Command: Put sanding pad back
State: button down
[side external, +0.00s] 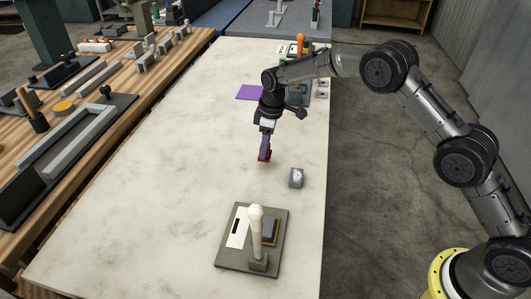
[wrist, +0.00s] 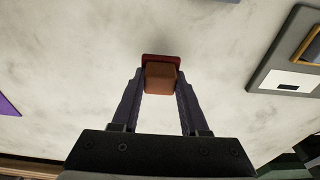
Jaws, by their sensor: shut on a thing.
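My gripper (side external: 265,147) is shut on a small brown block with a red base (wrist: 161,76), which I take to be the sanding pad. In the side external view the pad (side external: 264,156) shows as a red piece at the fingertips, above the pale table. I cannot tell exactly how high it is. In the wrist view the fingers of my gripper (wrist: 160,85) press on both sides of the block. A dark grey board (side external: 228,258) lies nearer the camera, apart from the pad. It also shows at the right of the wrist view (wrist: 262,80).
The board carries a white label (side external: 237,228), a dark block in an orange-brown frame (side external: 269,231) and an upright cream round-topped piece (side external: 256,217). A purple sheet (side external: 249,92) lies farther back. The table's left side is clear.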

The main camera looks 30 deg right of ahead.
jog(key=shift+f, duration=1.3)
jog(key=shift+f, duration=0.1)
jog(key=shift+c, duration=2.1)
grip_release()
jog(key=shift+s+f, duration=0.1)
